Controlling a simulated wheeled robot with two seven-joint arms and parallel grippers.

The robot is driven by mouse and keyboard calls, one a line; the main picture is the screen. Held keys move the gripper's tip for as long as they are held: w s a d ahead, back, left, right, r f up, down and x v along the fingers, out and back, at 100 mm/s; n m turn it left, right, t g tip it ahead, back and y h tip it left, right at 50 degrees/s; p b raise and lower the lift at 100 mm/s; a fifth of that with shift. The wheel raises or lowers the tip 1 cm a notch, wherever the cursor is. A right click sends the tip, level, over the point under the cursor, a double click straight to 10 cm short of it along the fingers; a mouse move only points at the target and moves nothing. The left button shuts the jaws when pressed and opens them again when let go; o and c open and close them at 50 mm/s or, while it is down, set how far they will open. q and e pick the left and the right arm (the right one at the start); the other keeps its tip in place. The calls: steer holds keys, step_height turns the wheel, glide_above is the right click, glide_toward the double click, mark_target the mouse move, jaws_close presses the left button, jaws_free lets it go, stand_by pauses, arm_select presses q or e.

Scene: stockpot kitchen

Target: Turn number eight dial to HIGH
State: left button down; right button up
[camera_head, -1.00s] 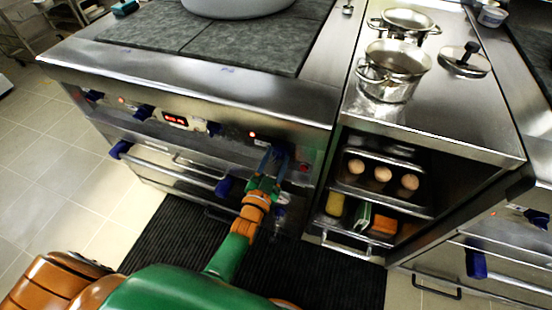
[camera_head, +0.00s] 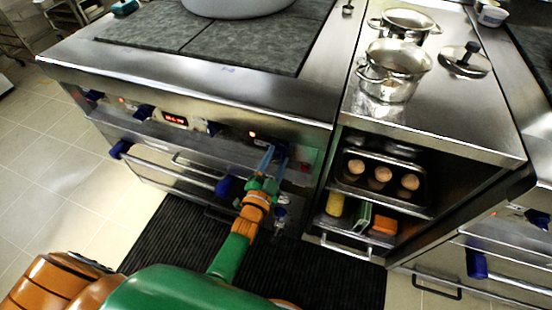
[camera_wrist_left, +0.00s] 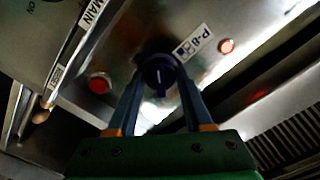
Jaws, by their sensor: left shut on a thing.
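The number eight dial (camera_wrist_left: 160,76) is a dark blue round knob with a pale pointer line, beside a label (camera_wrist_left: 193,41) reading "P-8" on the steel stove front. In the wrist view, the fingers of my left gripper (camera_wrist_left: 159,84) stand on either side of the dial and are shut on it. In the head view, my left gripper (camera_head: 272,160) is at the right end of the stove's control panel, and its fingers largely cover the dial. The pointer's setting on a scale cannot be read. My right gripper is not in view.
More blue dials (camera_head: 144,112) and a red display (camera_head: 176,119) are along the panel to the left. An oven handle bar (camera_head: 180,166) runs below. Pots (camera_head: 392,72) stand on the steel counter at right, above open shelves. A dark mat (camera_head: 170,235) covers the floor in front.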

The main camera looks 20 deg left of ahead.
arm_select(q)
steer(key=shift+c, duration=1.5)
jaws_free()
steer(key=s+p, duration=0.1)
steer(key=s, duration=0.6)
steer(key=shift+a, duration=0.1)
